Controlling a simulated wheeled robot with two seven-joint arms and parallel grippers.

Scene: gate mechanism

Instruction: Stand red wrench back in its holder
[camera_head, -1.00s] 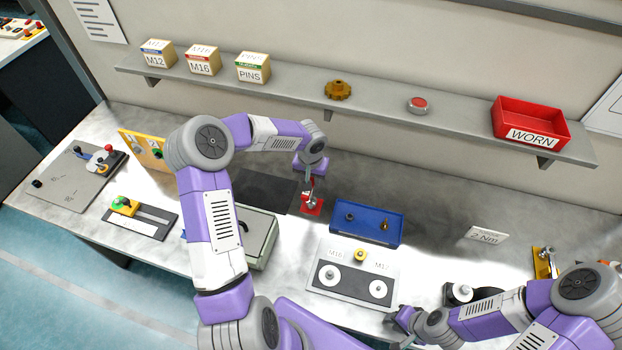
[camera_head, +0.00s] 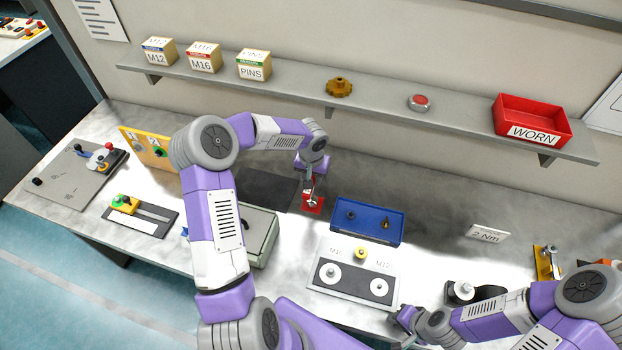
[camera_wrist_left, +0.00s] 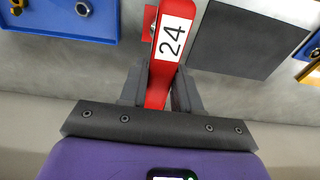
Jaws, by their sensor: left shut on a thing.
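My left gripper (camera_head: 311,182) is low over the back of the bench, pointing down. In the left wrist view its fingers (camera_wrist_left: 160,88) are shut on the red wrench (camera_wrist_left: 160,85), a red bar with a white "24" label. A red piece, which looks like the holder (camera_wrist_left: 149,22), shows partly behind the bar. In the head view a small red shape (camera_head: 313,204) is right below the gripper; I cannot tell there where wrench and holder part, or whether the wrench is seated. My right gripper (camera_head: 404,323) is low at the front right, its jaws unclear.
A blue tray (camera_head: 338,232) with small parts stands just right of the left gripper. A dark mat (camera_head: 262,190) lies to its left. A grey-green box (camera_head: 262,240) and a panel with two white discs (camera_head: 328,300) are nearer. A shelf (camera_head: 300,97) runs above.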

